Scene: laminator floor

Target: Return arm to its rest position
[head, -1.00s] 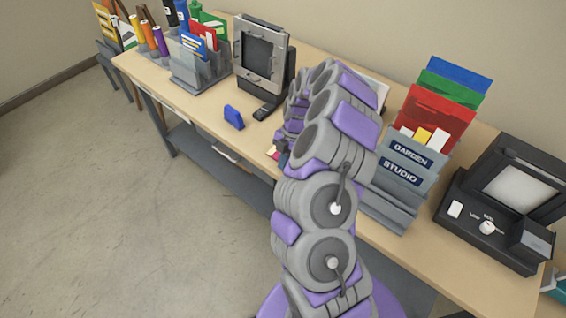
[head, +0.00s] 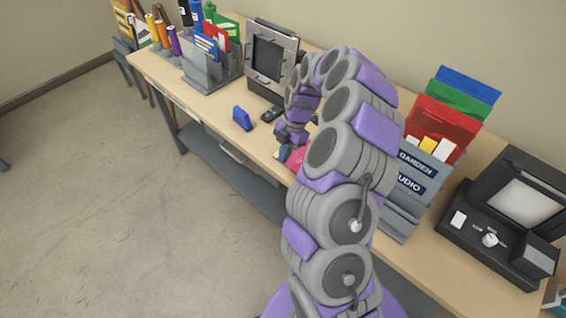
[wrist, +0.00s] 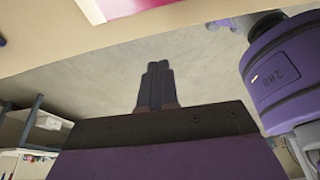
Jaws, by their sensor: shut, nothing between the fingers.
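My gripper shows in the wrist view (wrist: 157,85) with its two dark fingers together and nothing between them. Behind the fingers are the pale floor and the underside edge of the table. In the head view my grey and purple arm rises from the bottom, arches over the table and bends down. Its end (head: 291,135) hangs near the table's front edge, close to a pink item (head: 298,157). The fingertips are hard to make out there. My arm partly hides the pink item and the labelled file holder (head: 418,170).
The wooden table (head: 215,108) runs along the wall. Open floor (head: 110,190) lies at left.

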